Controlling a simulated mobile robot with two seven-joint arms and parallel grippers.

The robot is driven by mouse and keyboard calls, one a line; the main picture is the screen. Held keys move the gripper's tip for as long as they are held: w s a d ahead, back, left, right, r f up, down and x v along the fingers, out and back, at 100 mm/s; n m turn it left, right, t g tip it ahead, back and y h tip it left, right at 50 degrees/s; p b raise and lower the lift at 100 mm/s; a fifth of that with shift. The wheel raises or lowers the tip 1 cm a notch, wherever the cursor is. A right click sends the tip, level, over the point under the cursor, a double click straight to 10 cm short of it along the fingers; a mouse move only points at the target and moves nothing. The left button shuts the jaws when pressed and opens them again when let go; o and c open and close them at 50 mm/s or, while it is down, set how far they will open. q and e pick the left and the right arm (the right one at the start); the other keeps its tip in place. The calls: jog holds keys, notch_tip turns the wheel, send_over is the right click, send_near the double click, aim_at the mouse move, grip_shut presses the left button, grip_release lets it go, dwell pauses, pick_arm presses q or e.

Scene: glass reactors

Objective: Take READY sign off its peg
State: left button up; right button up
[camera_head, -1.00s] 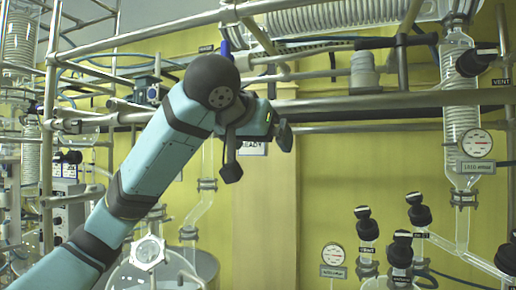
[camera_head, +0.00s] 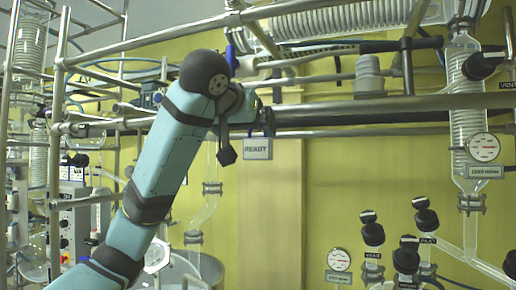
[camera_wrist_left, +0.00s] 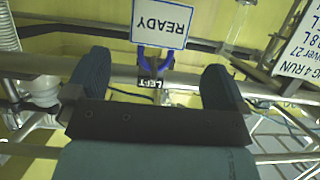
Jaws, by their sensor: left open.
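The READY sign (camera_head: 257,148) is a small white plate with a dark frame, hanging below the long horizontal pipe in the head view. In the head view my left wrist mostly hides the gripper. My right gripper is not in view.
A long dark pipe (camera_head: 400,106) runs across near the sign. Valves with black knobs (camera_head: 372,232) and a round gauge (camera_head: 339,260) stand at lower right. A glass coil column (camera_head: 465,110) stands at right. The yellow wall below the sign is largely clear.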

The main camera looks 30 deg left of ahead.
aim_at(255, 140)
pick_arm(q)
jog(key=shift+p+x, duration=0.35)
jog(key=shift+x, duration=2.65)
jog(key=shift+s, duration=0.2)
jog(key=shift+w+d, duration=0.1)
jog(key=shift+d, duration=0.05)
jog(key=c, duration=1)
